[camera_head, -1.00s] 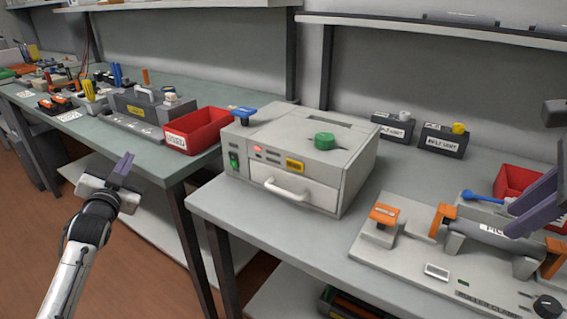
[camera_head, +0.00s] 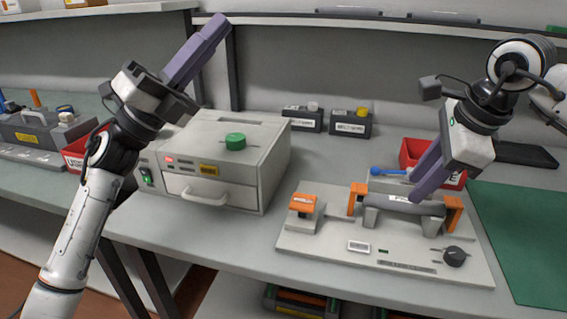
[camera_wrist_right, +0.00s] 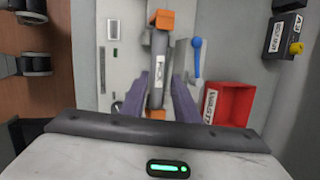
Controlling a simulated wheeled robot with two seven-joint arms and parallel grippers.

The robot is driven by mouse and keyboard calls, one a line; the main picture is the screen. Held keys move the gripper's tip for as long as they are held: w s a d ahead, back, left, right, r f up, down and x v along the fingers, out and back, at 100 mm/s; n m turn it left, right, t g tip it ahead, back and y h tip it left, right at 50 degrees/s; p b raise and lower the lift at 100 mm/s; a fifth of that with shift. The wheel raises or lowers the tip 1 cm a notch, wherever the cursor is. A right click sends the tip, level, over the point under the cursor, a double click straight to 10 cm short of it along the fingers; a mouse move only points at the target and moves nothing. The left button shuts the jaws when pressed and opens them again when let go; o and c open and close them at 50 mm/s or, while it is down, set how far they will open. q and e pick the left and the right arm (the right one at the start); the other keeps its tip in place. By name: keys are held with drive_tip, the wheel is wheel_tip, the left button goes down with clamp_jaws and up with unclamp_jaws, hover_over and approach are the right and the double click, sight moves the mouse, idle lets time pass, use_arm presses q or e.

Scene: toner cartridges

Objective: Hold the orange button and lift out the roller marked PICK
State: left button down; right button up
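The grey roller (camera_head: 405,204), with a white label, lies between two orange end pieces on a pale plate (camera_head: 330,262). The label is too small to read surely. The orange button (camera_head: 303,203) is a block at the plate's left. My right gripper (camera_head: 427,190) is at the roller's right half. In the right wrist view its purple fingers are spread on either side of the roller (camera_wrist_right: 158,70), with gaps visible. My left gripper (camera_head: 208,45) is raised in front of the grey machine and wall, away from the plate. Its fingers overlap in view, so their opening is hidden.
A grey machine (camera_head: 250,165) with a green knob stands left of the plate. A red bin (camera_head: 412,152) and a blue-handled tool (camera_head: 376,171) are behind the roller. A black knob (camera_head: 455,256) is at the plate's front right. A green mat (camera_head: 525,235) lies right.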

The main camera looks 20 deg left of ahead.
use_arm(q)
drive_tip(key=s+d+f+m+g+y, duration=0.1)
drive_tip(key=s+d+f+m+g, duration=0.1)
drive_tip(key=d+m+g, duration=0.4)
drive_tip(key=s+d+f+m+g+y, duration=0.1)
drive_tip(key=s+d+f+m+g, duration=0.15)
drive_tip(key=d+m+g, duration=0.4)
drive_tip(key=s+d+f+m+g+y, duration=0.1)
drive_tip(key=s+d+f+m+g, duration=0.2)
drive_tip(key=d, duration=0.6)
drive_tip(key=w+a+f+m+t+y, duration=0.1)
drive_tip(key=w+a+f+y, duration=0.1)
drive_tip(key=f+y, duration=0.3)
drive_tip(key=w+a+f+m+t+y, duration=0.1)
drive_tip(key=w+a+f+y, duration=0.2)
drive_tip(key=f+y, duration=0.2)
drive_tip(key=w+a+f+m+t+y, duration=0.1)
drive_tip(key=w+a+f+y, duration=0.1)
drive_tip(key=f, duration=0.5)
drive_tip(key=shift+w+a+f+m+y, duration=0.15)
drive_tip(key=shift+a+y, duration=0.15)
drive_tip(key=shift+y, duration=0.4)
drive_tip(key=shift+a+r+m+y, duration=0.1)
drive_tip(key=shift+a+y, duration=0.15)
drive_tip(key=shift+y, duration=0.45)
drive_tip(key=shift+f, duration=0.25)
use_arm(e)
drive_tip(key=shift+f, duration=0.15)
